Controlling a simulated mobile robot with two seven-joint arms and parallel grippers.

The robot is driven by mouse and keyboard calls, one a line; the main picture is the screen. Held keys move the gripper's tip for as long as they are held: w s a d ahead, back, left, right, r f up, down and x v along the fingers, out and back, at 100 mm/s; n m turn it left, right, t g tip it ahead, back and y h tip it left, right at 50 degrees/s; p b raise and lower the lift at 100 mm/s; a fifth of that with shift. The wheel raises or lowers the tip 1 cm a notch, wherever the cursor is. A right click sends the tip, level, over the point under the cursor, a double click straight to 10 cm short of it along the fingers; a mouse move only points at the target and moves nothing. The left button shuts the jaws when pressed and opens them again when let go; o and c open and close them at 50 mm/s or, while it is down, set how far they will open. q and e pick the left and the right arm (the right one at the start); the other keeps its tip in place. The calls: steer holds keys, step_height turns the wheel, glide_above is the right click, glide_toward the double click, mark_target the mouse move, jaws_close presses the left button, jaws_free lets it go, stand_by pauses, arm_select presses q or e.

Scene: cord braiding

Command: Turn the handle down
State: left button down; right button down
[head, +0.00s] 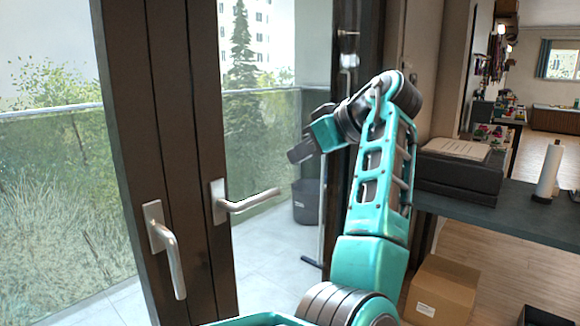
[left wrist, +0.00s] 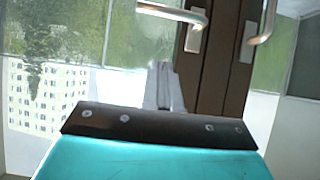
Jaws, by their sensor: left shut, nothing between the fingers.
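Two silver lever handles sit on the dark door frames. The right handle (head: 248,203) has its lever sticking out nearly level to the right. The left handle (head: 169,250) has its lever hanging down. In the left wrist view, which looks upside down, the level handle (left wrist: 175,14) is at the top and the hanging one (left wrist: 265,22) is at the upper right. My left gripper (head: 299,153) is shut and empty, above and to the right of the level lever, apart from it. Its fingers also show in the left wrist view (left wrist: 163,88). My right gripper is out of view.
The dark door frame (head: 172,130) stands at the left, with glass and a balcony railing beyond. A grey bin (head: 306,202) stands outside. At the right are a dark shelf (head: 500,205), a paper roll (head: 548,172) and a cardboard box (head: 440,292) on the floor.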

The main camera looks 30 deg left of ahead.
arm_select(q)
steer(key=w+a+f, duration=0.1)
steer(key=a+f, duration=0.7)
steer(key=shift+f+b, duration=0.4)
steer(key=shift+b, duration=0.05)
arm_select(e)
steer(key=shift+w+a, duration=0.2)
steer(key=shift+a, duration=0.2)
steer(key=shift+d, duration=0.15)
